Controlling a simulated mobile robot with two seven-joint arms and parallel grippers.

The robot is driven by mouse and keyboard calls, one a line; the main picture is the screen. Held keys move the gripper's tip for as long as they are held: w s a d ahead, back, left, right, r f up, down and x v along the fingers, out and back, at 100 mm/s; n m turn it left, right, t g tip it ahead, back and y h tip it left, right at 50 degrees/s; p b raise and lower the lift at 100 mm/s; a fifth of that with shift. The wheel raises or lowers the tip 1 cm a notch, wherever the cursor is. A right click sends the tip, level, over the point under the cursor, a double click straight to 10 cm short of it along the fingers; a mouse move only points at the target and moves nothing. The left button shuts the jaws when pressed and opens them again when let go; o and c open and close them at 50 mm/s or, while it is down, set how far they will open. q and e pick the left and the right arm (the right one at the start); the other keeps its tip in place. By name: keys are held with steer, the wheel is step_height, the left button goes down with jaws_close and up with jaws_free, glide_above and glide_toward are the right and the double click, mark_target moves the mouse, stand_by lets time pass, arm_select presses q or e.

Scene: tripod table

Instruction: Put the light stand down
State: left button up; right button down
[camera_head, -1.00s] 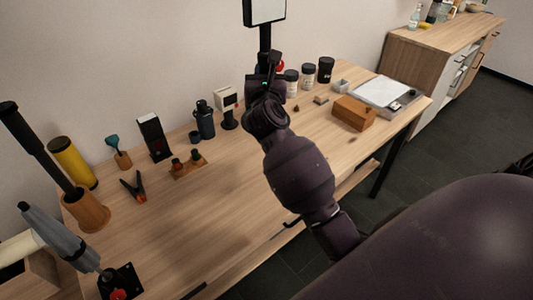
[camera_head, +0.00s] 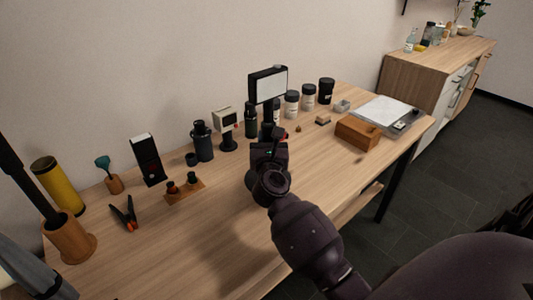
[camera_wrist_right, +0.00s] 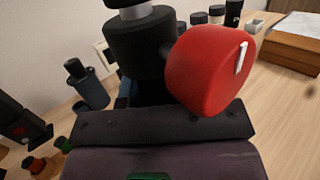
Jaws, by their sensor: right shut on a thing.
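The light stand shows a pale rectangular panel with a black frame (camera_head: 268,85) on a dark post, upright at the middle of the table in the head view. My right gripper (camera_head: 269,147) is shut on the stand below the panel. In the right wrist view, the stand's black cylindrical body (camera_wrist_right: 140,45) and a red knob (camera_wrist_right: 210,70) sit right at the gripper's front edge. The stand's lower part is hidden behind the gripper, so I cannot tell whether its base touches the table (camera_head: 220,235). My left gripper is not in view.
Dark bottles (camera_head: 203,141), a small cream-coloured device (camera_head: 225,118) and several jars (camera_head: 309,97) stand close around along the wall. A wooden box (camera_head: 358,132) is at right. An orange-black clamp (camera_head: 125,214) lies at left. The table's front middle is clear.

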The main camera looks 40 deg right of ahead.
step_height(320, 180, down, 4)
steer(key=shift+r+b, duration=0.2)
steer(key=shift+b, duration=0.3)
steer(key=shift+f, duration=0.45)
steer(key=shift+f+b, duration=0.1)
steer(key=shift+b, duration=0.2)
steer(key=c, duration=0.9)
jaws_free()
